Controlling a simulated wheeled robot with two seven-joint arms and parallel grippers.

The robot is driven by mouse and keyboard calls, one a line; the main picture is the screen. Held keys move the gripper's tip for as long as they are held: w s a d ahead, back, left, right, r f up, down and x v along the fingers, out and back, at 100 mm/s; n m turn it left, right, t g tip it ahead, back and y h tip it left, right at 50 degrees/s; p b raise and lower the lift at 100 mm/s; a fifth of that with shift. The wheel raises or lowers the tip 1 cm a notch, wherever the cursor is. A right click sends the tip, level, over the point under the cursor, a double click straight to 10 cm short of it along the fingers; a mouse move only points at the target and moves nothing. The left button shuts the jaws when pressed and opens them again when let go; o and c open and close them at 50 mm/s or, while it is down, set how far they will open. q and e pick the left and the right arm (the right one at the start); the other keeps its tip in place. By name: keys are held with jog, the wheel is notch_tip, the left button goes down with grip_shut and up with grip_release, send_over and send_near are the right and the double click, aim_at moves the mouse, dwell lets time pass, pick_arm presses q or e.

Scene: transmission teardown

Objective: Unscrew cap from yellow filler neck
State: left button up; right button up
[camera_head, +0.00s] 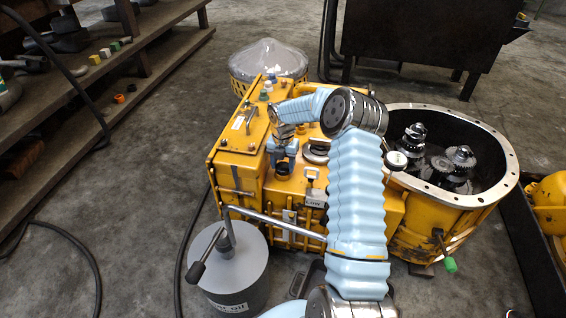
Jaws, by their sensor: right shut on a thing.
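The yellow transmission housing (240,175) stands on the floor in the middle of the view. My right arm, in a light blue sleeve, reaches over it from the bottom. My right gripper (283,163) points down at the top of the housing, left of the arm. It is shut on what looks like the cap, which the fingers mostly hide. Whether the cap is still seated on the yellow filler neck cannot be told from here. My left gripper is not in view.
A grey oil drum (232,285) with a pump handle stands at the front left. The open bell housing (455,195) with gears is at the right. A dark round fitting (316,149) sits beside the gripper. Wooden shelves (150,45) with parts stand at the left.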

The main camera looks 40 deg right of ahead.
jog(key=shift+r+n+p, duration=0.2)
jog(key=shift+n+p, duration=0.15)
jog(key=shift+n, duration=1.15)
jog(key=shift+f+n, duration=0.2)
jog(key=shift+n, duration=0.1)
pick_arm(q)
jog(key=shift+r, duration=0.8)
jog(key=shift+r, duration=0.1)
